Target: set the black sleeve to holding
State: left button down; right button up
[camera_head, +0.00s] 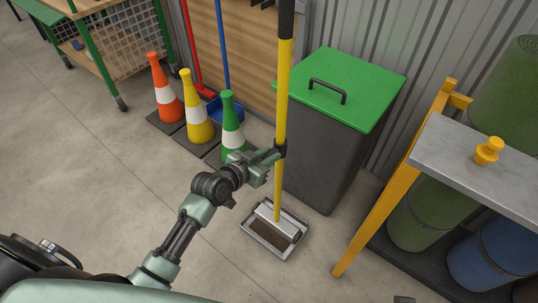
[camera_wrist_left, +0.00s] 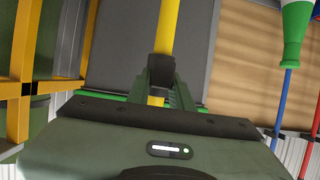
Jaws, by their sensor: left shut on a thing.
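A tool with a yellow pole (camera_head: 282,95) stands nearly upright, its black grip (camera_head: 286,22) at the top. Its metal roller foot (camera_head: 274,214) is in a shallow grey tray (camera_head: 262,248) on the floor. The black sleeve (camera_head: 280,149) sits around the pole at about mid-height. My left gripper (camera_head: 272,156) reaches in from the left and is shut at the sleeve. In the left wrist view, the black sleeve (camera_wrist_left: 163,68) shows between the green fingers (camera_wrist_left: 162,88), around the yellow pole. The fingers partly hide it. My right gripper is not in view.
A dark bin (camera_head: 318,160) with a green lid (camera_head: 345,84) stands right behind the pole. Orange, yellow and green cones (camera_head: 196,118) stand left. A yellow-framed rack (camera_head: 395,185) with turf rolls (camera_head: 432,212) is at right. The floor at front left is clear.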

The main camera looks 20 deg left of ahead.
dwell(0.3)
pick_arm(q)
jog(key=shift+f, duration=0.2)
notch_tip(320, 180, down, 3)
jog(key=shift+r+b, duration=0.2)
jog(key=shift+b, duration=0.55)
jog(key=shift+s+f, duration=0.1)
jog(key=shift+f, duration=0.2)
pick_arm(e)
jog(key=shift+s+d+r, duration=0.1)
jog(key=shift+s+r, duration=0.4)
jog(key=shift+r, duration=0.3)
pick_arm(q)
jog(key=c, duration=1.2)
grip_release()
jog(key=shift+c, duration=0.2)
jog(key=shift+r, duration=0.1)
